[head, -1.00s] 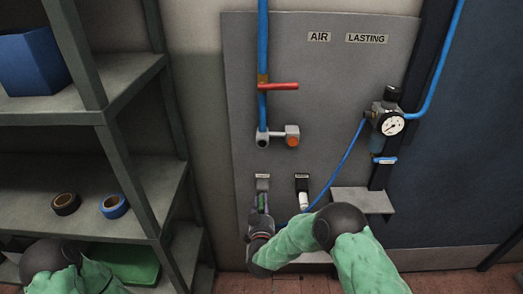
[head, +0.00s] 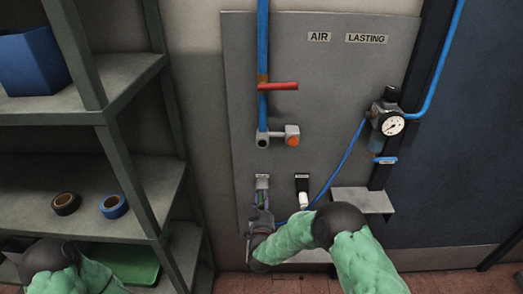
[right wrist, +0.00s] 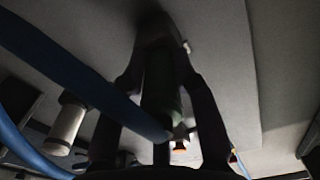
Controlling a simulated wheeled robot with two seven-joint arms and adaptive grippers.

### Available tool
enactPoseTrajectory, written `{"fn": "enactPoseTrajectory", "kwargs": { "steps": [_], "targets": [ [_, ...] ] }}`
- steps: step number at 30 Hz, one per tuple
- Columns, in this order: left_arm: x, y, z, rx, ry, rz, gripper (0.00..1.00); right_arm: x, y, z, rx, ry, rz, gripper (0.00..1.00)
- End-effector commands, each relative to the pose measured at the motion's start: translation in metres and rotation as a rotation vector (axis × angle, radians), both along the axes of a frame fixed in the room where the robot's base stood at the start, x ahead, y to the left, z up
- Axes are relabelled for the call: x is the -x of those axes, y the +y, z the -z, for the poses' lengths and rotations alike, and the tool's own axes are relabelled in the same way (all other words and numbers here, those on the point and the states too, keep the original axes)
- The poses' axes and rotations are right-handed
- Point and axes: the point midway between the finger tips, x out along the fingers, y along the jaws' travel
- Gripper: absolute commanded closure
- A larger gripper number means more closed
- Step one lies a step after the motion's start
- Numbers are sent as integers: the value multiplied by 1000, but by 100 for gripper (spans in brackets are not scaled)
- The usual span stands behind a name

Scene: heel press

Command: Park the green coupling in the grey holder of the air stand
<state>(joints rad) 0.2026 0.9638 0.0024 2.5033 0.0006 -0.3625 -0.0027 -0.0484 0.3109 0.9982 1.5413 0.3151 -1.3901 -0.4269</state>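The green coupling (head: 260,199) is upright right under the grey holder (head: 262,182) on the air stand's panel; I cannot tell how far its top sits inside. In the right wrist view the coupling (right wrist: 162,88) stands between the two fingers, which lie close along both its sides. My right gripper (head: 259,208) appears shut on it, from below. The holder's inside is hidden. My left gripper is not in view; only part of my left arm shows at the lower left.
A black holder with a white coupling (head: 304,201) is just to the right. A blue hose (head: 345,160) runs down from the gauge regulator (head: 388,122) and crosses close to my right gripper (right wrist: 80,75). A grey shelf bracket (head: 362,201) juts out at right; shelving with tape rolls stands left.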

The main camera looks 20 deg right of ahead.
Motion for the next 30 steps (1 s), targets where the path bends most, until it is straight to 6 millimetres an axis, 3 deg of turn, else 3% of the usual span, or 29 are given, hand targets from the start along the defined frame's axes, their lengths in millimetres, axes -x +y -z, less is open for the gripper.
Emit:
{"fn": "enactPoseTrajectory", "kwargs": {
  "steps": [1, 2, 3, 16, 30],
  "targets": [
    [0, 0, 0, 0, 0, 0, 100, 0, 0, -1, 0, -1, 0, 54],
    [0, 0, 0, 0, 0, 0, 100, 0, 0, -1, 0, -1, 0, 46],
    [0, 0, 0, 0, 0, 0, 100, 0, 0, 0, 0, -1, 0, 44],
    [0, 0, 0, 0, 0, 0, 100, 8, 2, 0, -1, 2, -1, 44],
    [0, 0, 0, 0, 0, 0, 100, 89, 26, 0, 1, 1, -3, 44]
  ]
}}
